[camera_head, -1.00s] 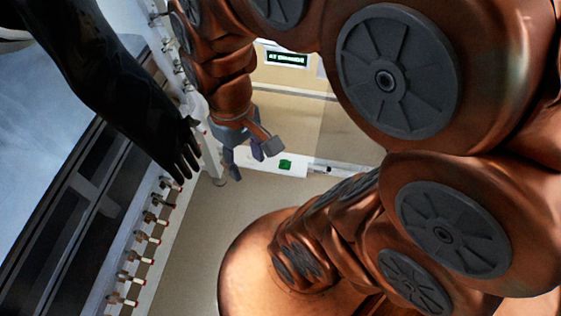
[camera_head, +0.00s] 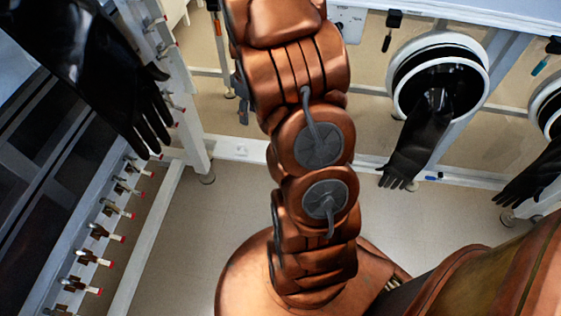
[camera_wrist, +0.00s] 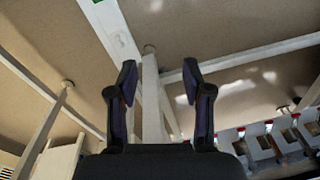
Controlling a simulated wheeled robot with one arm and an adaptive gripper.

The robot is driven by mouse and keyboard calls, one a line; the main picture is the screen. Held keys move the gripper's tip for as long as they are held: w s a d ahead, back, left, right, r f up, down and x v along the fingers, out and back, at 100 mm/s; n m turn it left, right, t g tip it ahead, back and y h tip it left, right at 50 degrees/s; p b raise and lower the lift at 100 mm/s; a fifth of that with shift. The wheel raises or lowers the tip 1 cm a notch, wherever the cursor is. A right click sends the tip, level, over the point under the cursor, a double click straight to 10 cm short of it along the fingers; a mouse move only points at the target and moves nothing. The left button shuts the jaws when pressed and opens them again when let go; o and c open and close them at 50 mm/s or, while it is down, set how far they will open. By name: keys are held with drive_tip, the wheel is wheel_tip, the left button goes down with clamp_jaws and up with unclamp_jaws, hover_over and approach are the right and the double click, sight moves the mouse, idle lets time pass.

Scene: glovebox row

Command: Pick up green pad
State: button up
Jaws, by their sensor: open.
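The green pad (camera_wrist: 122,41) shows in the wrist view as a small green patch on a white floor-level beam (camera_wrist: 112,22), at the top and left of centre. In the head view I cannot make it out; my arm covers part of the white rail (camera_head: 230,148). My gripper (camera_wrist: 160,72) is open and empty, with its two dark fingers apart. The pad lies beyond the left fingertip in the picture, with a gap between them. In the head view only a grey bit of my gripper (camera_head: 240,98) shows beside my arm.
Black gloves hang from round ports, one at the centre right (camera_head: 413,148) and one at the far right (camera_head: 530,175). Another black glove (camera_head: 130,100) hangs at the left, above a row of red-tipped fittings (camera_head: 105,235). A small blue item (camera_head: 433,178) lies on the rail. Floor (camera_head: 185,260) is clear.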

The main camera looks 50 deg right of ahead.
drive_tip(key=d+f+n+b, duration=0.1)
drive_tip(key=d+f+b, duration=0.3)
drive_tip(key=f, duration=0.6)
drive_tip(key=w+d+f+n+b, duration=0.1)
drive_tip(key=d+f+b, duration=0.2)
drive_tip(key=d+f, duration=0.4)
drive_tip(key=w+d+f+t+b, duration=0.1)
drive_tip(key=d+f+b, duration=0.3)
drive_tip(key=f, duration=0.9)
drive_tip(key=shift+w+d+f+n+b, duration=0.1)
drive_tip(key=shift+d+f+n+b, duration=0.25)
drive_tip(key=shift+d, duration=0.45)
wheel_tip(320, 180, down, 2)
drive_tip(key=shift+w+f, duration=0.1)
drive_tip(key=shift+f, duration=0.1)
drive_tip(key=shift+w+a+f+b, duration=0.1)
drive_tip(key=shift+w+f+b, duration=0.1)
drive_tip(key=shift+f+b, duration=0.5)
drive_tip(key=shift+w+d+f+b, duration=0.1)
drive_tip(key=shift+w+f+b, duration=0.2)
drive_tip(key=shift+f, duration=0.75)
drive_tip(key=shift+w+a+f+b, duration=0.15)
drive_tip(key=shift+f+b, duration=0.35)
drive_tip(key=shift+f, duration=0.4)
clamp_jaws()
